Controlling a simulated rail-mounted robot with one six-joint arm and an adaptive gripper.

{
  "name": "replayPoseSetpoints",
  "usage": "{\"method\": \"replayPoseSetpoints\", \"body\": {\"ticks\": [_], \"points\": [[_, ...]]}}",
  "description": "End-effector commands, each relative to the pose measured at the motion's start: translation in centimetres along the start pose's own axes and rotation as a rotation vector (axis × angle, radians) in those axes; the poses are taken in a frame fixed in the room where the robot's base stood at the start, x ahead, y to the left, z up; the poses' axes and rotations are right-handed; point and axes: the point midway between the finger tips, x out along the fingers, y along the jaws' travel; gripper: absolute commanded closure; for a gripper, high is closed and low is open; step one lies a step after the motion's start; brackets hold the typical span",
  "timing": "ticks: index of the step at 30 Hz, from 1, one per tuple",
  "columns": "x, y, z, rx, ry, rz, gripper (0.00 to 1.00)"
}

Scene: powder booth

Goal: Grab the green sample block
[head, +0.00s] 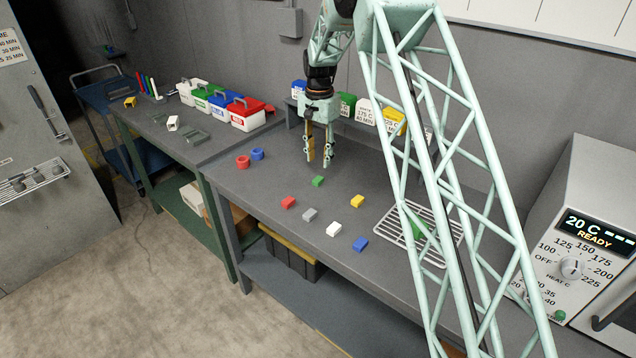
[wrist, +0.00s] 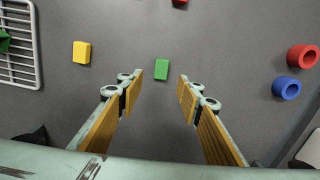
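The green sample block (head: 317,181) lies on the grey table, below and just in front of my gripper. It also shows in the wrist view (wrist: 161,69), ahead of the space between the fingertips and apart from both. My gripper (head: 319,158) points down above the table. In the wrist view (wrist: 160,84) its two wood-coloured finger pads stand wide apart with nothing between them.
Near the block lie red (head: 288,202), grey (head: 310,215), white (head: 333,229), yellow (head: 357,201) and blue (head: 360,244) blocks. Red (head: 243,162) and blue (head: 257,154) rings lie left. A wire rack (head: 400,239) holds something green. An oven (head: 590,235) stands right.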

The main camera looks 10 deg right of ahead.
Motion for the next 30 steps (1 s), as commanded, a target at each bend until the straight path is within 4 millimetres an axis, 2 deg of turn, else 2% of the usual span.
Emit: {"method": "replayPoseSetpoints", "body": {"ticks": [3, 9, 24, 30], "points": [[1.6, 0.0, 0.0, 0.000, 0.000, 0.000, 0.67], [3.3, 0.0, 0.0, 0.000, 0.001, -0.001, 0.67], [3.8, 0.0, 0.0, 0.000, 0.001, -0.001, 0.67], [4.9, -0.1, 0.2, 0.000, 0.000, 0.000, 0.67]]}}
